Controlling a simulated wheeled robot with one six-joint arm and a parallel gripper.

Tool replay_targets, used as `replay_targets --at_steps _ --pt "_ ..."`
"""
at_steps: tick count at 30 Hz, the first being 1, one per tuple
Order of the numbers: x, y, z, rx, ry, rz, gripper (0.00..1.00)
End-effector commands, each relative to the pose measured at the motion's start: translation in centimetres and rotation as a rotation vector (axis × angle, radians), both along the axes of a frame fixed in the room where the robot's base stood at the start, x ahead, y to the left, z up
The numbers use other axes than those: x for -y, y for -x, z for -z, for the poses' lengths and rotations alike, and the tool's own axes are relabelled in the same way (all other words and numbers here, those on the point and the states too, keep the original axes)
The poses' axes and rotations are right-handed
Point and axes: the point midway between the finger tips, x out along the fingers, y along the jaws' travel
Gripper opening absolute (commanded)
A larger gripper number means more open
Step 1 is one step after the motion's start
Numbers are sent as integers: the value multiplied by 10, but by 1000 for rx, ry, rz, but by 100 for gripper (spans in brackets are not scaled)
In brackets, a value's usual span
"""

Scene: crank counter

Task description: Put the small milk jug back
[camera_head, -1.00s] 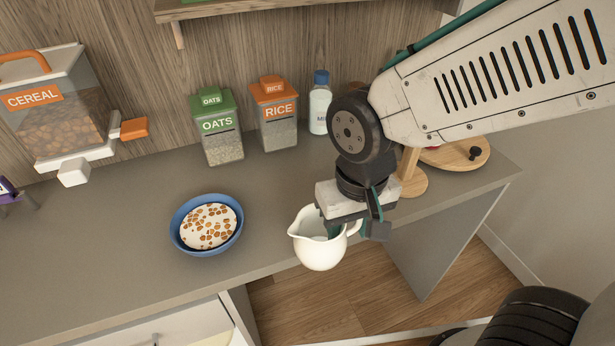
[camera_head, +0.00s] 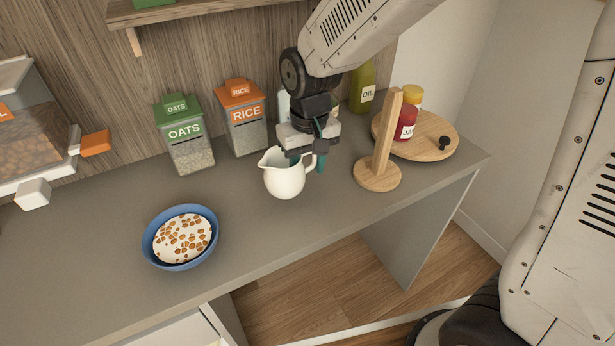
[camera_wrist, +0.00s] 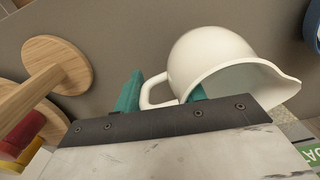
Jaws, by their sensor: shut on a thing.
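A small white milk jug (camera_head: 285,178) is upright near the middle of the counter, its spout to the left and its handle to the right. My gripper (camera_head: 307,163) is shut on the jug at its handle side. I cannot tell whether the jug's base touches the counter.
A blue bowl of cereal and milk (camera_head: 148,245) is front left. The oats (camera_head: 188,145) and rice (camera_head: 245,125) boxes stand behind. A wooden stand (camera_head: 377,177) is close on the right, then a round board (camera_head: 440,132) with a jam jar (camera_head: 406,122). An oil bottle (camera_head: 363,90) stands behind.

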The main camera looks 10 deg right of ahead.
Motion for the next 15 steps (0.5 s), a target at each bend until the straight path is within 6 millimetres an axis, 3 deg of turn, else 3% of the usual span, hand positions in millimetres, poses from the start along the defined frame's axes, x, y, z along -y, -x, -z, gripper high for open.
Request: replay_targets --at_steps 6,15 --pt "0 2 33 -4 2 1 2" --pt "0 2 35 -1 0 1 2"
